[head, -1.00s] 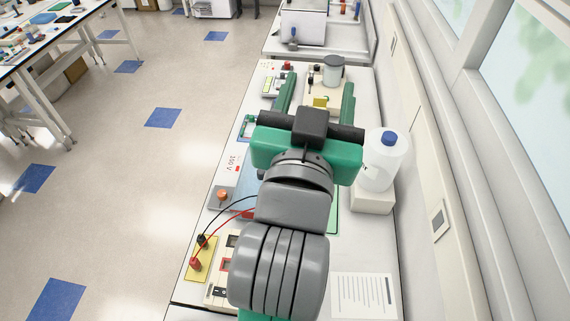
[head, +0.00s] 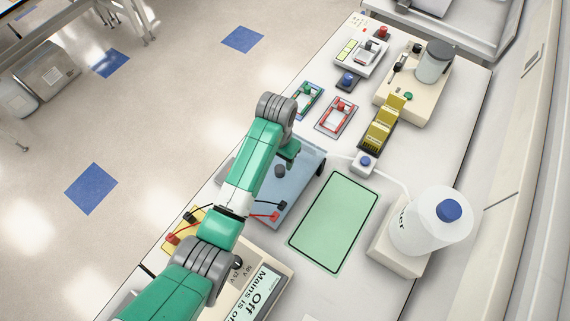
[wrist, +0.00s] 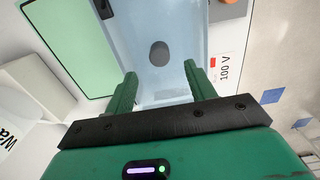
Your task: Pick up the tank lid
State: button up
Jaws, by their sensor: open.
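The tank lid (head: 297,185) is a translucent blue cover on the gel tank, with a dark round knob on top. Red and black leads meet the tank at its near end. In the wrist view the blue lid (wrist: 140,25) lies below my gripper, with its dark knob (wrist: 159,54) just ahead of the fingertips and roughly centred between them. My gripper (wrist: 158,84) is open and empty, its two green fingers apart. In the head view my gripper (head: 288,151) is over the tank's far left part, partly hidden by my arm.
A green mat (head: 335,221) lies right of the tank, clear. A large bottle with a blue cap (head: 448,211) stands beyond it. A power supply (head: 262,292) is at the near end. Racks (head: 336,116) and a yellow comb holder (head: 384,125) stand farther back.

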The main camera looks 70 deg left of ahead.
aim_at(280, 169)
notch_tip(280, 169, down, 6)
jog(key=shift+r, duration=0.1)
grip_shut()
dwell(0.4)
